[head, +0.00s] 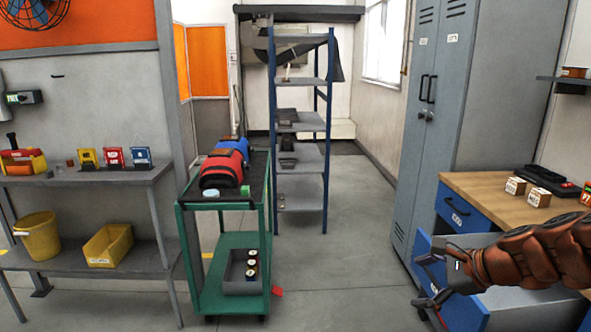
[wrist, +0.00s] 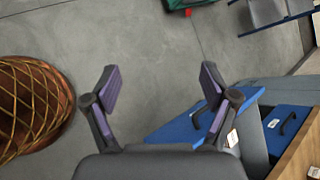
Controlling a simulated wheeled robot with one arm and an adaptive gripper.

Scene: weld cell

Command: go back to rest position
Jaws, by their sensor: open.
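My gripper (head: 432,285) is at the lower right of the head view, at the end of my orange-brown sleeved arm. It is in front of the wooden-topped workbench, by an open blue drawer (head: 462,311).
A green cart (head: 190,222) carrying a red bag (head: 222,168) stands left of centre. A grey locker (head: 447,95) stands behind the workbench top (head: 481,188). A shelf table (head: 90,176) is at left. The floor (head: 345,255) between cart and locker is clear.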

